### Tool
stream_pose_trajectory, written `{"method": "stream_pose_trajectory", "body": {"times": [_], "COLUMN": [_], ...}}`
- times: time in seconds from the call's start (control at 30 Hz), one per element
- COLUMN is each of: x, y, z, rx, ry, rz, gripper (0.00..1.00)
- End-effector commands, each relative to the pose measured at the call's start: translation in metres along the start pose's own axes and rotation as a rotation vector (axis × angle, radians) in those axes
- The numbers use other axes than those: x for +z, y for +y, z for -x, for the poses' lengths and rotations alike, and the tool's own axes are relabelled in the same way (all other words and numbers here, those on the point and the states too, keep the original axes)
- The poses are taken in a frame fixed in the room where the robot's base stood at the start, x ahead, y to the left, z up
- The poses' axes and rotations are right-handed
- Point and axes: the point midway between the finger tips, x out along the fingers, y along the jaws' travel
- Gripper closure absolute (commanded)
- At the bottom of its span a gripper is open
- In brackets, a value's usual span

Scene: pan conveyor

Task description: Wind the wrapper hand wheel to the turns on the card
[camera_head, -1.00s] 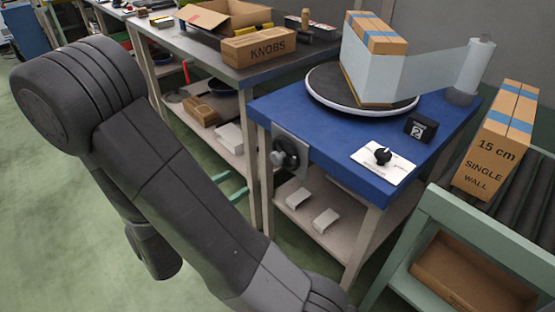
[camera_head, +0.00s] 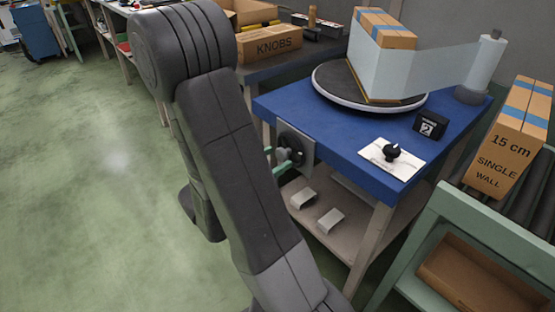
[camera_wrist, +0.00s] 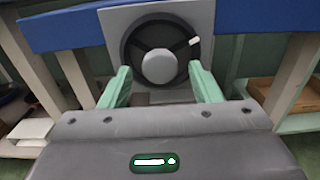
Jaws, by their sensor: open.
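The black hand wheel (camera_head: 291,147) sits on a grey plate on the side of the blue wrapper table (camera_head: 345,150). In the wrist view the hand wheel (camera_wrist: 158,54) faces me, with a grey hub and a white mark at its upper right. My gripper (camera_wrist: 164,84) is open, its green fingers on either side of the wheel's lower part; I cannot tell whether they touch it. In the head view my gripper (camera_head: 285,160) is mostly hidden behind my arm. A small black card (camera_head: 431,125) showing "2" stands on the table. A wrapped box (camera_head: 382,65) stands on the round turntable (camera_head: 335,92).
A black knob on a white plate (camera_head: 405,160) is on the tabletop. A film roll (camera_head: 485,70) stands at the table's back right. A "15 cm single wall" box (camera_head: 510,140) is on the conveyor at right. The table's leg and lower shelf (camera_head: 335,245) are close by.

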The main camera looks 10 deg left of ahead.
Motion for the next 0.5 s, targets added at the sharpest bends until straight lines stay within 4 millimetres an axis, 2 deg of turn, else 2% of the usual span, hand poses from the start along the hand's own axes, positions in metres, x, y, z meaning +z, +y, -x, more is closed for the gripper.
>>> {"method": "stream_pose_trajectory", "body": {"times": [0.2,0.5], "x": [0.000,0.000], "y": [-0.001,0.000], "z": [-0.014,-0.016], "rx": [-0.001,0.001], "ry": [0.001,0.000], "rz": [0.000,0.000], "gripper": [0.43,0.43]}}
